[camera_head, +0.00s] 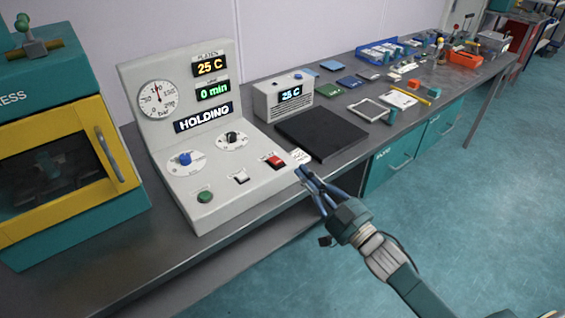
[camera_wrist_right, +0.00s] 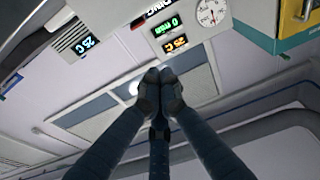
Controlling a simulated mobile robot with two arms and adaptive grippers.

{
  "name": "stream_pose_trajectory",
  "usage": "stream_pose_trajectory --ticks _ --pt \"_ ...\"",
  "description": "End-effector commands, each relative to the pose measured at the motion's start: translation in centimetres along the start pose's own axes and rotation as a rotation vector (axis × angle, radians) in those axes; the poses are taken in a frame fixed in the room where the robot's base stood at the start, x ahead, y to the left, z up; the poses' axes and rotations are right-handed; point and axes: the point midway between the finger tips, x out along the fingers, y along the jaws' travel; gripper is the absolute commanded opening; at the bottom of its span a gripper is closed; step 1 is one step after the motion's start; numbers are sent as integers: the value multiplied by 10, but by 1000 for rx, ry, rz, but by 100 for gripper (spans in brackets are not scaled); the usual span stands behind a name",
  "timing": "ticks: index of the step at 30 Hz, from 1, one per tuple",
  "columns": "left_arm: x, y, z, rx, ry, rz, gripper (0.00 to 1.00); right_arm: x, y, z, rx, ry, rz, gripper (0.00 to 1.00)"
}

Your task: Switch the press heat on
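The press control panel (camera_head: 222,190) is a pale grey console beside the teal and yellow press (camera_head: 60,215). Its displays read 25 C, 0 min and HOLDING. On its sloped face are a red rocker switch (camera_head: 276,161), a white switch (camera_head: 241,177), a green button (camera_head: 205,197), a blue knob (camera_head: 185,159) and a black knob (camera_head: 232,137). Labels are too small to tell which is the heat switch. My right gripper (camera_head: 302,172) is just right of the panel's front right corner, near the red switch. Its fingertips meet, empty, in the right wrist view (camera_wrist_right: 160,80). My left gripper is not in view.
A small grey unit (camera_head: 283,99) reading 25 C stands behind a black plate (camera_head: 322,136) right of the panel. Trays, a frame (camera_head: 369,109) and small tools lie farther along the bench. Open floor (camera_head: 470,220) lies in front.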

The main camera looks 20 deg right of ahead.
Motion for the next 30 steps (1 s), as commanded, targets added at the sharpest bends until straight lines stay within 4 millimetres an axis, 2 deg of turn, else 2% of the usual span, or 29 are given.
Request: stream_pose_trajectory --ticks 5,15,18,22,30 --pt "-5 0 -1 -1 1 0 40 16 0 -2 0 3 0 0" --pt "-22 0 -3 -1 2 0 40 88 1 -3 1 2 2 0" --pt "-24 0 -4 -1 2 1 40 103 0 2 3 -3 2 0" --pt "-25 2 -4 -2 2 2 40 92 0 24 3 -5 3 0" --pt "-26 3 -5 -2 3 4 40 86 0 39 0 -2 1 0"
